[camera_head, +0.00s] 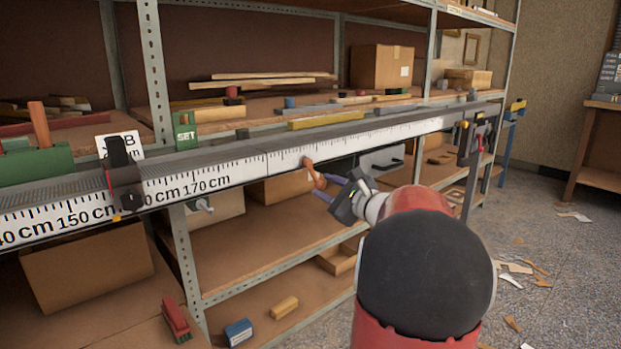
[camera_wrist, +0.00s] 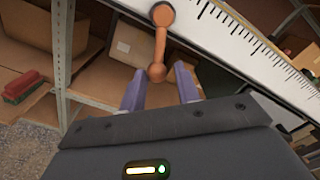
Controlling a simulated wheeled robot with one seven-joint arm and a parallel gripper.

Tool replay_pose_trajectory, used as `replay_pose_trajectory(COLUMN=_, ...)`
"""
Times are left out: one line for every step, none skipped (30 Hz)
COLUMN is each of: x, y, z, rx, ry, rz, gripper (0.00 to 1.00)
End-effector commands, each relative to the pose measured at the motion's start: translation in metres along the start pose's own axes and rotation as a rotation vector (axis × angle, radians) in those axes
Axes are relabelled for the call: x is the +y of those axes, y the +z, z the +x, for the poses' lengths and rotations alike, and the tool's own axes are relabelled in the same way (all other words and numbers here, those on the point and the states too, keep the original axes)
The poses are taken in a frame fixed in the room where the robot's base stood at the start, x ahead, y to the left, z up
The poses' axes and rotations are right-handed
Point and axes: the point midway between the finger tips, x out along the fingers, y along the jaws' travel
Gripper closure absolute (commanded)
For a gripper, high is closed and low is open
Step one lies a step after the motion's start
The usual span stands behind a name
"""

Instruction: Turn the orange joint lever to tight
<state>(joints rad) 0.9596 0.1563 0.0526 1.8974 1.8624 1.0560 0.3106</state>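The orange joint lever (camera_wrist: 160,42) is mounted on the white front face of the ruler fence (camera_wrist: 235,38). In the wrist view its pivot is at the top and its ball end hangs down from the fence. In the head view the lever (camera_head: 313,172) shows just left of my gripper (camera_head: 322,188). In the wrist view my gripper (camera_wrist: 160,92) is open, with one purple finger on each side of the lever's ball end. I see gaps between the ball and the fingers. Whether the fingertips reach level with the ball in depth is hard to tell.
Shelves with cardboard boxes (camera_head: 380,68) stand behind and below the fence. A metal shelf post (camera_wrist: 62,45) stands left of my gripper. Scraps lie on the floor at right.

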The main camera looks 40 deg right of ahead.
Motion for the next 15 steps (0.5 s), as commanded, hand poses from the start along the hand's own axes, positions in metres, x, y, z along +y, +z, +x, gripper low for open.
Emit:
replay_pose_trajectory(x=-0.0039, y=0.0001, z=0.0, rx=0.0, ry=-0.001, rz=-0.001, gripper=0.69)
replay_pose_trajectory(x=-0.0056, y=-0.0003, z=0.0, rx=0.0, ry=-0.001, rz=-0.001, gripper=0.69)
replay_pose_trajectory(x=-0.0078, y=-0.0008, z=-0.0001, rx=0.0, ry=-0.001, rz=-0.001, gripper=0.69)
replay_pose_trajectory(x=-0.0092, y=-0.0013, z=-0.0002, rx=0.0, ry=-0.001, rz=-0.001, gripper=0.69)
replay_pose_trajectory(x=-0.0105, y=-0.0017, z=-0.0002, rx=0.0, ry=-0.001, rz=0.0, gripper=0.69)
replay_pose_trajectory(x=-0.0118, y=-0.0022, z=-0.0001, rx=0.0, ry=-0.001, rz=-0.001, gripper=0.69)
replay_pose_trajectory(x=-0.0125, y=-0.0025, z=-0.0001, rx=0.0, ry=-0.001, rz=-0.001, gripper=0.69)
replay_pose_trajectory(x=-0.0128, y=-0.0027, z=-0.0001, rx=0.0, ry=-0.001, rz=-0.001, gripper=0.69)
replay_pose_trajectory(x=-0.0129, y=-0.0029, z=-0.0001, rx=-0.001, ry=-0.001, rz=-0.001, gripper=0.69)
replay_pose_trajectory(x=-0.0128, y=-0.003, z=-0.0001, rx=-0.001, ry=-0.001, rz=-0.001, gripper=0.69)
replay_pose_trajectory(x=-0.0127, y=-0.003, z=-0.0001, rx=-0.001, ry=-0.001, rz=-0.001, gripper=0.69)
replay_pose_trajectory(x=-0.0126, y=-0.003, z=-0.0001, rx=-0.001, ry=0.0, rz=-0.001, gripper=0.69)
replay_pose_trajectory(x=-0.0125, y=-0.003, z=-0.0001, rx=-0.001, ry=0.0, rz=-0.001, gripper=0.69)
replay_pose_trajectory(x=-0.0125, y=-0.003, z=-0.0001, rx=-0.001, ry=0.0, rz=-0.001, gripper=0.69)
replay_pose_trajectory(x=-0.0125, y=-0.003, z=-0.0001, rx=-0.001, ry=0.0, rz=-0.001, gripper=0.69)
